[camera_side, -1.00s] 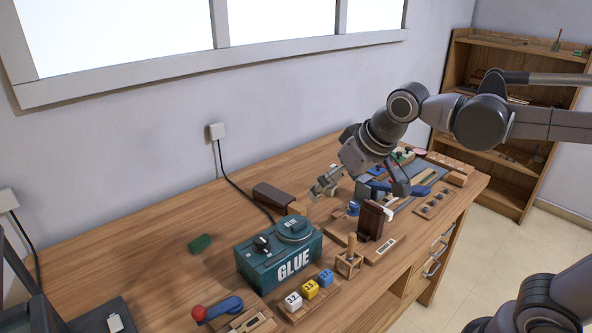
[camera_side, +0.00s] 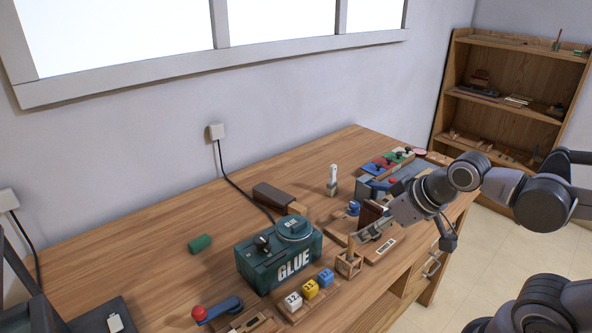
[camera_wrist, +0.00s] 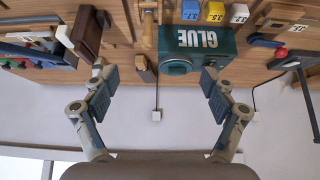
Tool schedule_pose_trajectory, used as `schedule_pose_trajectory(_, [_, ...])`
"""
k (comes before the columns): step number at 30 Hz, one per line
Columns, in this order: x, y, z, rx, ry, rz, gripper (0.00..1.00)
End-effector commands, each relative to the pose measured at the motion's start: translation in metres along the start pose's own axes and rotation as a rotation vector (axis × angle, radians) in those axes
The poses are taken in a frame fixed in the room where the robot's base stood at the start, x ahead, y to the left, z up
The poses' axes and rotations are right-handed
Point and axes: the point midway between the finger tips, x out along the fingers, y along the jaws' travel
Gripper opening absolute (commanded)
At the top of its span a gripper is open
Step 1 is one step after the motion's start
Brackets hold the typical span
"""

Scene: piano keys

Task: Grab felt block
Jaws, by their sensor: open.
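No label marks the felt block, and I cannot tell for sure which object it is. A long dark brown block (camera_side: 272,196) with a lighter wooden end lies behind the glue box; its end shows in the wrist view (camera_wrist: 145,70). A dark reddish-brown block (camera_side: 370,213) stands upright to the right of the glue box; it shows at upper left in the wrist view (camera_wrist: 87,32). My gripper (camera_side: 362,238) is in front of this upright block in the side view, partly covering it. In the wrist view my gripper (camera_wrist: 157,74) is open, with nothing between its fingers.
The green glue box (camera_side: 278,252) stands at the middle of the bench, with number cubes (camera_side: 310,289) in front. A wooden holder with a peg (camera_side: 349,262) is near my gripper. A pale-handled brush-like tool (camera_side: 333,180) stands upright behind.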

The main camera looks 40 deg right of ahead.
Motion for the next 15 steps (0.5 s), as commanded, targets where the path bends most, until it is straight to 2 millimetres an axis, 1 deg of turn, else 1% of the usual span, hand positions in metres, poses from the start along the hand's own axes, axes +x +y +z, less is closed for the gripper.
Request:
schedule_pose_trajectory(2, [0.000, -0.001, -0.003, -0.001, -0.001, -0.001, 0.85])
schedule_pose_trajectory(5, [-0.001, -0.004, -0.014, -0.005, -0.007, -0.005, 0.85])
schedule_pose_trajectory(8, [0.000, -0.009, -0.036, -0.012, -0.019, -0.012, 0.85])
schedule_pose_trajectory(10, [0.002, -0.015, -0.055, -0.019, -0.030, -0.019, 0.85])
schedule_pose_trajectory(15, [0.014, -0.032, -0.101, -0.033, -0.058, -0.032, 0.85])
